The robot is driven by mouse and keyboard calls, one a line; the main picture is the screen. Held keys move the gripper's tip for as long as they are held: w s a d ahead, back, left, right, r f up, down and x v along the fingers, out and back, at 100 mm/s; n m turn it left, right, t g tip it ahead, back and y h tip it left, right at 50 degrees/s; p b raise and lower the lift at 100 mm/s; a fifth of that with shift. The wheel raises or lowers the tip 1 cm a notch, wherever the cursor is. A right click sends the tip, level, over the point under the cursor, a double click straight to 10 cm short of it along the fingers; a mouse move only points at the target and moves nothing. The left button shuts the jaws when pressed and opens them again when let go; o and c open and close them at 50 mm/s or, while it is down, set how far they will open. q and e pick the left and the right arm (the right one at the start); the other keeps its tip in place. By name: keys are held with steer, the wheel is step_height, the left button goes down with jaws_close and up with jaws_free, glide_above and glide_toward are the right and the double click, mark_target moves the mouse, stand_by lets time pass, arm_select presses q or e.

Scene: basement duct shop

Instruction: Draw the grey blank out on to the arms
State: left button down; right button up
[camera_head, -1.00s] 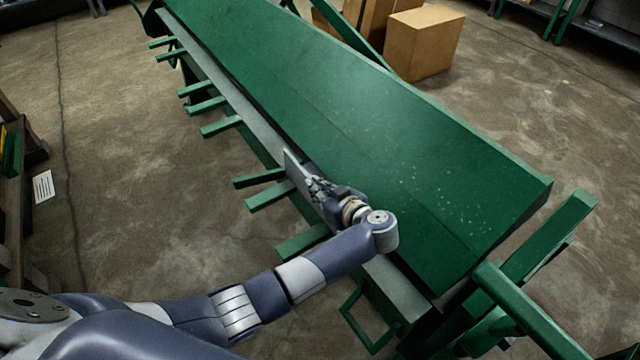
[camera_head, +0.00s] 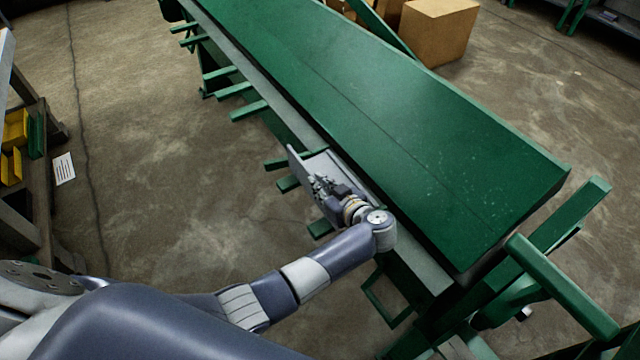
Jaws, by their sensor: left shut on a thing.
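The grey blank (camera_head: 338,169) shows as a flat strip with a raised lip along its left edge. It sticks out from the near long side of the green folding machine (camera_head: 400,130), over the green support arms (camera_head: 289,184). Its far part is hidden under the machine's green top. My left gripper (camera_head: 319,184) is shut on the blank at its raised outer lip; the fingers hide part of the contact. My right gripper is not in view.
More green arms (camera_head: 248,111) jut from the same side farther up. A green handle bar (camera_head: 562,287) stands at lower right. A cardboard box (camera_head: 439,31) sits behind the machine. A shelf with yellow bins (camera_head: 14,131) is at left.

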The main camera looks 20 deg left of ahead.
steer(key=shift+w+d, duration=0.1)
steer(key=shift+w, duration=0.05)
arm_select(q)
steer(key=c, duration=1.7)
jaws_free()
steer(key=shift+o, duration=0.2)
step_height(320, 180, up, 10)
steer(key=shift+w, duration=0.1)
